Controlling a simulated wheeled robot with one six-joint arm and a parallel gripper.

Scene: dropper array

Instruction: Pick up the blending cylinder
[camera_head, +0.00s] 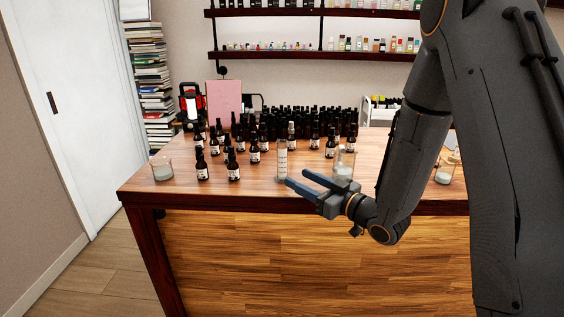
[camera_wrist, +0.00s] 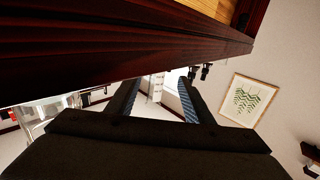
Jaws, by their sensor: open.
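The blending cylinder (camera_head: 282,158) is a slim, clear, graduated cylinder. It stands upright near the front edge of the wooden table, among dark bottles and glass beakers. My gripper (camera_head: 297,178) is open at the table's front edge, with its fingers pointing left and inward toward the cylinder's base. The fingertips look close to the cylinder, but I cannot tell the exact gap. In the wrist view my gripper (camera_wrist: 156,90) shows two spread fingers. A pale, marked shape shows between them, probably the cylinder.
The table (camera_head: 133,187) has a dark front edge, which looms across the wrist view (camera_wrist: 110,45). A beaker (camera_head: 344,163) stands just right of the cylinder. Dark dropper bottles (camera_head: 234,166) stand left and behind. Another beaker (camera_head: 162,169) is at the left.

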